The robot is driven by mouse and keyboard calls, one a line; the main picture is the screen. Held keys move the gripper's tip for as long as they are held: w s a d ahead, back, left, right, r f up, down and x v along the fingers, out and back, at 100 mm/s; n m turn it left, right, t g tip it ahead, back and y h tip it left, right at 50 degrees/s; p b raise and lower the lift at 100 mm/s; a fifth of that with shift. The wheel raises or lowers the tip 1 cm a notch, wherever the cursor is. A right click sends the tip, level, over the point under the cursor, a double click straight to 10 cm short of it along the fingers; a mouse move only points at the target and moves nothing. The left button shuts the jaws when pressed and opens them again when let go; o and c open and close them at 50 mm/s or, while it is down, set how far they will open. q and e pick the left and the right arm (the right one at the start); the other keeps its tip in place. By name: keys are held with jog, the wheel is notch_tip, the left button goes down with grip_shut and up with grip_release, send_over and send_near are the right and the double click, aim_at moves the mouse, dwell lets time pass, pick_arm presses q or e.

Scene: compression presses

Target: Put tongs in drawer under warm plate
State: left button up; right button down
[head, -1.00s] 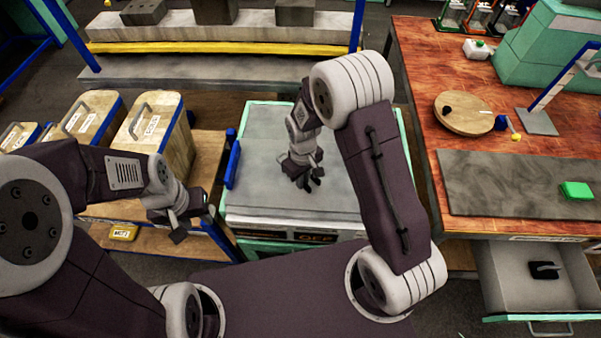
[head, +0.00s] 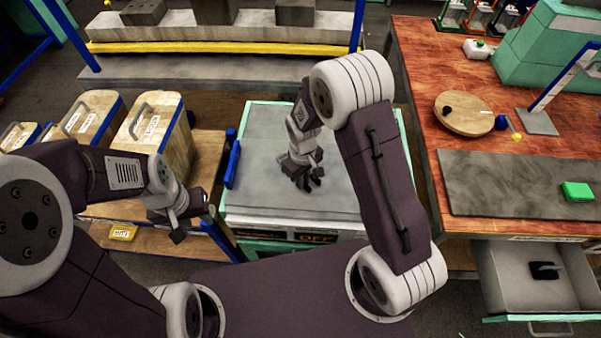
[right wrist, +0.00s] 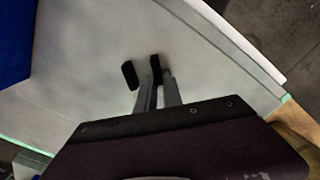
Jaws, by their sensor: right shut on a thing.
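My right gripper (head: 304,178) is low over the pale flat top (head: 250,135) of the unit in the middle, which has a lit "OFF" display (head: 316,238) on its front. It is shut on a small dark thing. I cannot tell for sure whether this is the tongs. The right wrist view shows two grey bars (right wrist: 158,92) with black tips over the pale surface. My left gripper (head: 182,217) hangs over the left bench edge, with its fingers apart and nothing seen between them. Green parts show below the display, mostly hidden by my body.
An open grey drawer (head: 507,278) under the wooden table at right holds a black object (head: 545,270). On that table are a dark slab (head: 480,185), a green block (head: 577,191) and a round board (head: 463,112). Wooden boxes (head: 150,135) stand on the left.

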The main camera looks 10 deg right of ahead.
dwell(0.7)
jog(key=shift+r, duration=0.5)
notch_tip(320, 180, up, 3)
jog(key=shift+w+f, duration=0.1)
jog(key=s+d+r, duration=0.4)
jog(key=s+r, duration=0.3)
jog(key=s, duration=0.4)
jog(key=shift+d, duration=0.2)
jog(key=shift+r, duration=0.1)
